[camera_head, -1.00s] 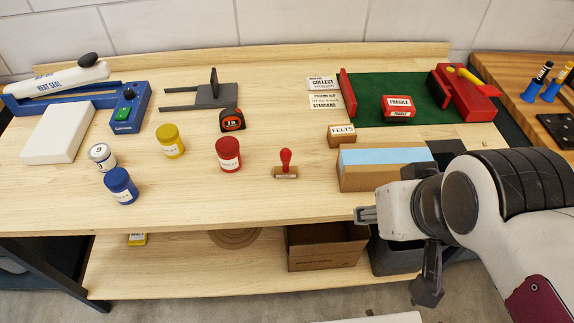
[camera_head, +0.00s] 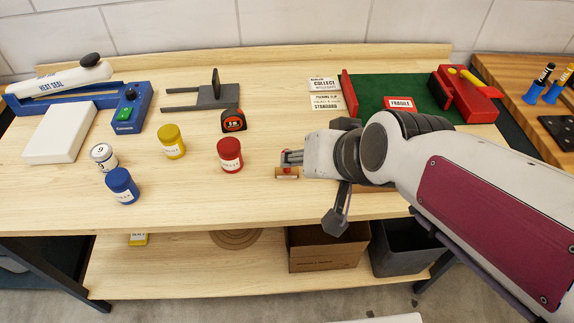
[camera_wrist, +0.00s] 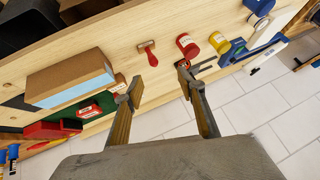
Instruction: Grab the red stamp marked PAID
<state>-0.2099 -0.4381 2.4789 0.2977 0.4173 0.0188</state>
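The red stamp is mostly hidden behind my gripper (camera_head: 291,157) in the head view; only its wooden base (camera_head: 287,174) shows below the fingers. In the wrist view the stamp (camera_wrist: 150,56) lies beyond the fingertips, with its red handle and wooden base in the gap between them. No PAID marking is legible on it. My gripper (camera_wrist: 158,78) is open and empty, its two fingers well apart, and appears to be above the bench and short of the stamp.
A red jar (camera_head: 230,156) stands left of the stamp, with yellow (camera_head: 171,143) and blue (camera_head: 122,187) jars farther left. A tape measure (camera_head: 233,121) lies behind. Bench in front of the jars is clear.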

